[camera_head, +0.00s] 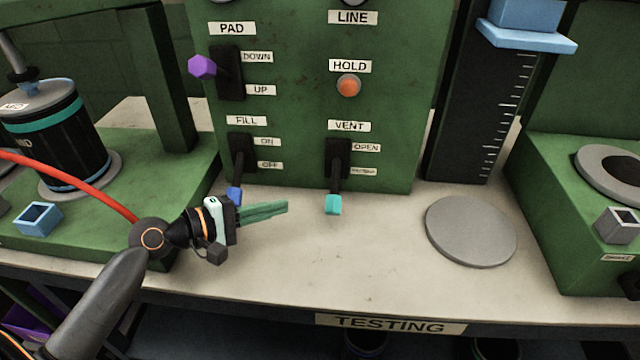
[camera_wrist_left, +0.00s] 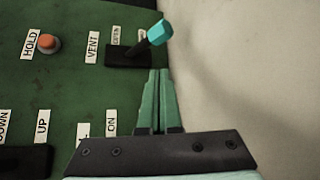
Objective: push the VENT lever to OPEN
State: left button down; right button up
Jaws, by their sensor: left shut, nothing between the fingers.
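The VENT lever (camera_head: 336,185) has a teal knob (camera_head: 333,204) and sticks out of a black slot on the green panel. It points down, towards the lower label and away from the OPEN label (camera_head: 366,147). The teal knob also shows in the left wrist view (camera_wrist_left: 160,31), beyond the fingertips. My left gripper (camera_head: 286,206) is shut and empty, its green fingers pointing right. Its tips are left of the teal knob and apart from it. They also show in the left wrist view (camera_wrist_left: 159,72). My right gripper is not in view.
The FILL lever (camera_head: 235,190) with a blue knob is close behind my left gripper. The PAD lever (camera_head: 203,67) and HOLD button (camera_head: 348,86) are higher on the panel. A grey disc (camera_head: 470,231) lies on the right. The pale bench top (camera_head: 300,262) before the panel is clear.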

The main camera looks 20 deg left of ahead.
aim_at(335, 185)
pick_arm(q)
jog(key=shift+s, duration=0.15)
jog(key=x, duration=1)
jog(key=shift+p, duration=0.3)
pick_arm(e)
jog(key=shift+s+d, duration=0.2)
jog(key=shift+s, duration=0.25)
pick_arm(q)
jog(key=shift+r, duration=0.1)
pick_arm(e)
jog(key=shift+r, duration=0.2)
pick_arm(q)
jog(key=shift+s+r+p, duration=0.15)
jog(key=shift+s+p, duration=0.05)
jog(key=shift+p, duration=0.25)
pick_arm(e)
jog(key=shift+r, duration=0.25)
pick_arm(q)
jog(key=shift+s+d+r+p, duration=0.1)
jog(key=shift+r+p, duration=0.1)
jog(key=shift+p, duration=0.15)
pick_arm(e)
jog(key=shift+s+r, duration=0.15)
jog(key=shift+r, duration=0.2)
